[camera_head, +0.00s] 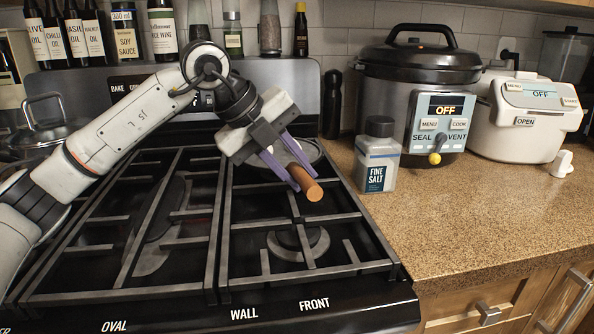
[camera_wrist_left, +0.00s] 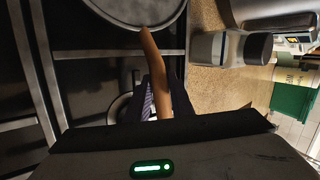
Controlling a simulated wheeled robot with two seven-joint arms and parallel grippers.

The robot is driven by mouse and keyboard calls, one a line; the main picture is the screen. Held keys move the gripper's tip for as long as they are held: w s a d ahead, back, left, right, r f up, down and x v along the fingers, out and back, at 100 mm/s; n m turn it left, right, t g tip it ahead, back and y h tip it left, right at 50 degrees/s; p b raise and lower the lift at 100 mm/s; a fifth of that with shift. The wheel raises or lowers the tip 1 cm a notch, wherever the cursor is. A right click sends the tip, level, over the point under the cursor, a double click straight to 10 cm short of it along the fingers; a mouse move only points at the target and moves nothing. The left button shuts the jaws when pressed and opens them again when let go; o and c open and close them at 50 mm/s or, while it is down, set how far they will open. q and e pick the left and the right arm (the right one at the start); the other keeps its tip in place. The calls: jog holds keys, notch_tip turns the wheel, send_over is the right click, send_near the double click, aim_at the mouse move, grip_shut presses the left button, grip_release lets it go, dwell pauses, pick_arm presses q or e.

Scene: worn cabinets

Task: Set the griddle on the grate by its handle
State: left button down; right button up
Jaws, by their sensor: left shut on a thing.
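The griddle is a round grey pan (camera_wrist_left: 118,10) with a brown wooden handle (camera_head: 313,191). In the head view its pan (camera_head: 312,150) is over the back right part of the black stove grate (camera_head: 223,225), mostly hidden behind my gripper. My left gripper (camera_head: 303,180) has its purple fingers closed around the handle, which points toward the front of the stove. In the left wrist view the handle (camera_wrist_left: 156,70) runs from between the fingers up to the pan. I cannot tell whether the pan touches the grate or hangs just above it. My right gripper is not in view.
A fine salt jar (camera_head: 377,155) stands on the counter (camera_head: 480,215) just right of the stove. A pressure cooker (camera_head: 420,85) and a white appliance (camera_head: 520,118) stand behind it. A lidded pot (camera_head: 40,135) is at the back left. The front grate bars are clear.

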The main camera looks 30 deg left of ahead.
pick_arm(q)
jog(key=c, duration=1.5)
grip_release()
jog(key=shift+o, duration=0.2)
jog(key=shift+f, duration=0.1)
jog(key=shift+s+f, duration=0.1)
jog(key=shift+s+f, duration=0.1)
jog(key=shift+f, duration=0.15)
jog(key=p+v, duration=0.1)
jog(key=v, duration=1)
jog(key=shift+w+r, duration=0.2)
jog(key=shift+w, duration=0.05)
